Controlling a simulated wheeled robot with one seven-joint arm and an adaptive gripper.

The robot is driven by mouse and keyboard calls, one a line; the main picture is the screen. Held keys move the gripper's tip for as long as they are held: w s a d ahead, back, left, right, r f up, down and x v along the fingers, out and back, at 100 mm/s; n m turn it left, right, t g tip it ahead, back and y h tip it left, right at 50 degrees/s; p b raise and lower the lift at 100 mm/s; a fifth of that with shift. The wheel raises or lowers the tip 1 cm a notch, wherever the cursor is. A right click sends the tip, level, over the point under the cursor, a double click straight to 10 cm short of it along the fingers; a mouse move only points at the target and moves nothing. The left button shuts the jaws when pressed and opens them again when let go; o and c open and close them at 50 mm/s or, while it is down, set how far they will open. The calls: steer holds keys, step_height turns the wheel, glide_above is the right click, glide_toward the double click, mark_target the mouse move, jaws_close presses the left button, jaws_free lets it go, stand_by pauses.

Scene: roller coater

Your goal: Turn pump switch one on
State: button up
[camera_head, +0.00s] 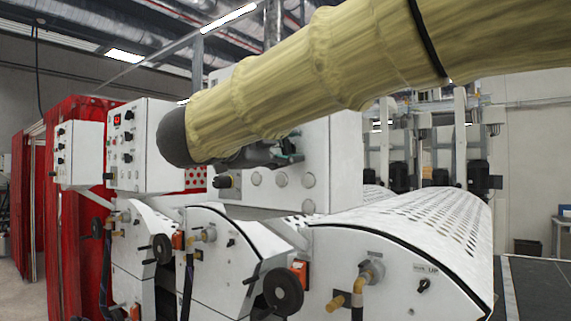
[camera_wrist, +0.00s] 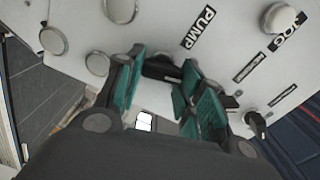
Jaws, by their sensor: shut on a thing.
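A black pump switch knob (camera_wrist: 160,68) sits on the white panel beside a "PUMP" label (camera_wrist: 198,27) in the wrist view. My gripper (camera_wrist: 158,82) has its green-padded fingers on both sides of this knob and is shut on it. The pads partly cover the knob, so its turned position is hard to tell. In the head view my gripper (camera_head: 286,158) is at the white cabinet face, mostly hidden behind my yellow-sleeved arm. The knob it holds cannot be made out there.
Another black knob (camera_wrist: 256,122) and several round silver buttons (camera_wrist: 120,10) are close to my fingers. Below the panel are perforated white covers (camera_head: 420,222) and a black handwheel (camera_head: 283,292). A control box (camera_head: 145,145) stands at left.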

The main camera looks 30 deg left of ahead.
steer(key=m+b, duration=0.2)
steer(key=b, duration=0.2)
steer(key=f+m+b, duration=0.1)
steer(key=m+b, duration=0.2)
steer(key=b, duration=0.1)
steer(key=shift+f+m, duration=0.1)
steer(key=shift+m, duration=0.2)
steer(key=m+b, duration=0.2)
steer(key=shift+b, duration=0.35)
steer(key=shift+a+r+m+b, duration=0.1)
steer(key=shift+r+m+b, duration=0.15)
steer(key=shift+m+b, duration=0.25)
steer(key=shift+r, duration=0.1)
steer(key=o, duration=1)
steer(key=shift+s, duration=0.1)
